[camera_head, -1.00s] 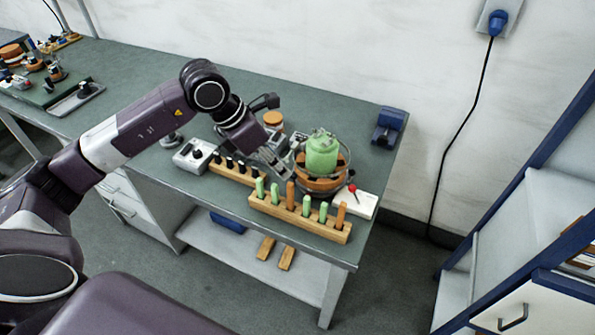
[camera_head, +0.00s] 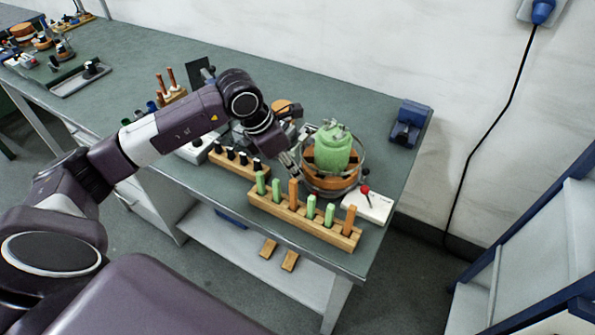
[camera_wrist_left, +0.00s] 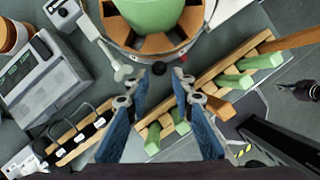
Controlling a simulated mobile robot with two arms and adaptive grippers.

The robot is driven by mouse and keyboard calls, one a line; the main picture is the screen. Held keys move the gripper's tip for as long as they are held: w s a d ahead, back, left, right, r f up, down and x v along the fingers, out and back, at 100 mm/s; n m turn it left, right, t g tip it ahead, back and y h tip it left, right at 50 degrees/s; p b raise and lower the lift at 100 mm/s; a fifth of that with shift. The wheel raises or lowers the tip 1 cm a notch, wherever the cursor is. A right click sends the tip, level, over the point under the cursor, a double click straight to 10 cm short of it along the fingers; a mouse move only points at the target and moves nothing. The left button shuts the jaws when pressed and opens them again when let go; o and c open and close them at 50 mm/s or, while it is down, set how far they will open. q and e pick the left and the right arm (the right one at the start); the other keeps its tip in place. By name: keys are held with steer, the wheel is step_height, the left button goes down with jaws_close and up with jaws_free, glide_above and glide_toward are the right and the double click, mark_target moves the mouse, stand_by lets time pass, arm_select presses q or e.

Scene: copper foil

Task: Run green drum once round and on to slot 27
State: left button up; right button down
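The green drum (camera_head: 333,147) stands upright on a round orange-brown wooden base (camera_head: 330,178) with a grey ring around it. In the left wrist view the drum (camera_wrist_left: 152,14) is cut off at the top edge. My left gripper (camera_head: 288,166) is over the bench, left of the base. Its two blue fingers (camera_wrist_left: 160,92) are apart with nothing between them, just short of the lug and knob. No slot numbers are readable. My right gripper cannot be made out.
A wooden rack (camera_head: 304,222) with green and orange pegs stands in front of the base. A smaller rack (camera_head: 236,166) with black pegs is to its left. A white box with a red knob (camera_head: 367,204) and a blue device (camera_head: 410,124) are to the right.

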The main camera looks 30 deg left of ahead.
arm_select(q)
steer(key=x, duration=0.4)
steer(key=shift+p, duration=0.35)
jaws_close()
